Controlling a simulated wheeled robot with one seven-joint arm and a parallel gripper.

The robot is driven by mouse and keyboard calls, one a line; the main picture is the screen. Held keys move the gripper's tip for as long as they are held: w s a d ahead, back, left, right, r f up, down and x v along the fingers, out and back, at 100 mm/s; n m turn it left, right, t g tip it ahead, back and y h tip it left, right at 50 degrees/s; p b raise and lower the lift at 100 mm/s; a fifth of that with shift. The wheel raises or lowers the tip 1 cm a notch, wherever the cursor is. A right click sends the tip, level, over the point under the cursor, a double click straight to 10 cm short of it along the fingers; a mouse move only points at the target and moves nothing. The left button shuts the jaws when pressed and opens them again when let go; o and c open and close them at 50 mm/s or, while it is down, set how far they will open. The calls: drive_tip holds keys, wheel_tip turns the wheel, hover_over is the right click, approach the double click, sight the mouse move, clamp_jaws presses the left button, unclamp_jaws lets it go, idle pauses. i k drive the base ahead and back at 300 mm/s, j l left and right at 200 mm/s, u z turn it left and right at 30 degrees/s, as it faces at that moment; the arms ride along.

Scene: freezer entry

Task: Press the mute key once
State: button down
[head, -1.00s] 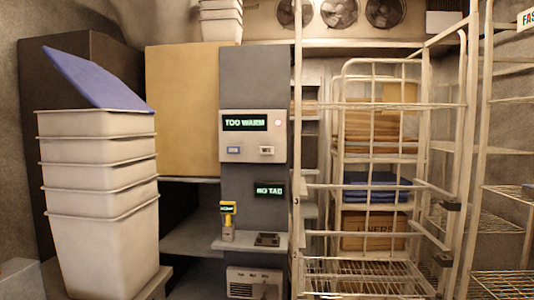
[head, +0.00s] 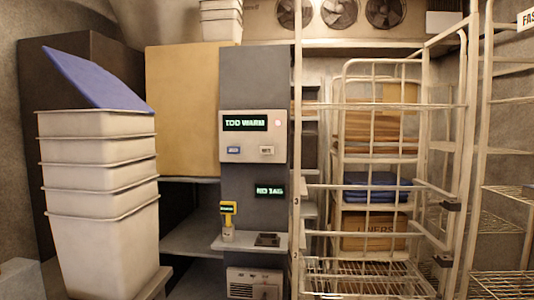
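A pale control panel (head: 253,136) is fixed on the grey column in the middle of the head view. Its green display (head: 245,124) reads "TOO WARM". A small round pale spot (head: 278,123) is right of the display. My gripper is not in view.
Below the panel, a second display (head: 269,191) reads "NO TAG". A yellow handheld device (head: 228,209) stands on a small shelf (head: 275,240) with a dark pad. Stacked white tubs (head: 100,240) stand left. A wire cage trolley (head: 375,266) stands close on the right.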

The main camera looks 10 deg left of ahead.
sight(263, 150)
drive_tip(key=i+u, duration=0.25)
drive_tip(key=i, duration=0.2)
drive_tip(key=i+u, duration=0.2)
drive_tip(key=i, duration=0.25)
drive_tip(key=i+l+u, duration=0.25)
drive_tip(key=i, duration=0.2)
drive_tip(key=i+l+u, duration=0.2)
drive_tip(key=i, duration=0.25)
drive_tip(key=i+l+u, duration=0.25)
drive_tip(key=i+l, duration=0.05)
drive_tip(key=i, duration=0.1)
